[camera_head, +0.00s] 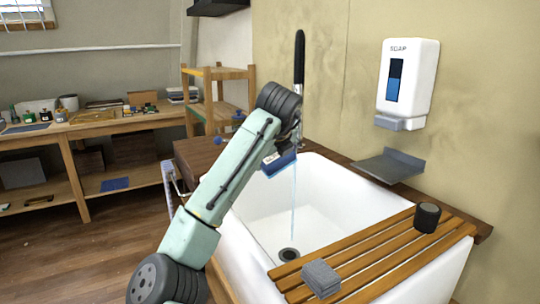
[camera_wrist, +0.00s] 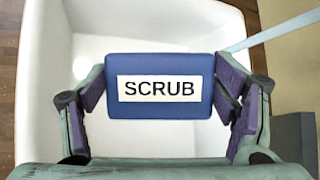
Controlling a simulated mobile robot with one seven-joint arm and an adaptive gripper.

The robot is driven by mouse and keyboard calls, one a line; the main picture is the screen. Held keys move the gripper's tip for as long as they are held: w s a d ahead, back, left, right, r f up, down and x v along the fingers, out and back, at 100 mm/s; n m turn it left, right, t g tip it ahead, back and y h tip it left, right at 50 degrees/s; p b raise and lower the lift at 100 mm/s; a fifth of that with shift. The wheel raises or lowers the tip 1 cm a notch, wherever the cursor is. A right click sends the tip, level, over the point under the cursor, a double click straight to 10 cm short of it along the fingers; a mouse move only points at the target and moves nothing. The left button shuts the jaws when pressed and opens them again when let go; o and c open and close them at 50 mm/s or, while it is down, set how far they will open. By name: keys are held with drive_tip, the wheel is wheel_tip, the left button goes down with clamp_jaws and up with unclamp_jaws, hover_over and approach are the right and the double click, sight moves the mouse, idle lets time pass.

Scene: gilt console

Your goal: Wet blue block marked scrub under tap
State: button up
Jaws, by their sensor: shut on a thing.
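The blue block (camera_wrist: 160,60) has a white label reading SCRUB that faces the wrist camera. My gripper (camera_wrist: 160,92) is shut on it, with one purple-padded finger at each side. In the head view the block (camera_head: 277,165) is above the white sink (camera_head: 262,208), partly hidden by my gripper (camera_head: 285,150). A thin light-blue water stream (camera_head: 294,205) falls close by the block towards the drain (camera_head: 289,255). In the wrist view the stream (camera_wrist: 275,32) comes in from the upper right towards the block's right corner. I cannot tell whether it touches. The tap's outlet is hidden; a tall black handle (camera_head: 299,58) rises behind.
A slatted wooden rack (camera_head: 372,258) spans the sink's near right, bearing a grey block (camera_head: 321,278) and a dark cup (camera_head: 427,217). A soap dispenser (camera_head: 408,80) hangs above a grey ledge (camera_head: 389,166). A workbench (camera_head: 100,127) stands at left. The basin's middle is clear.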

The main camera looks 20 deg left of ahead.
drive_tip(key=shift+w+f, duration=0.1)
drive_tip(key=shift+w, duration=0.8)
drive_tip(key=shift+w+p, duration=0.85)
drive_tip(key=w+p, duration=0.1)
drive_tip(key=w+f+p, duration=0.1)
drive_tip(key=w, duration=0.1)
drive_tip(key=shift+w+p, duration=0.1)
drive_tip(key=shift+p, duration=0.3)
drive_tip(key=shift+f, duration=0.1)
drive_tip(key=shift+s+b, duration=0.45)
drive_tip(key=shift+s, duration=0.25)
drive_tip(key=shift+s+b, duration=1.15)
drive_tip(key=shift+s, duration=2.15)
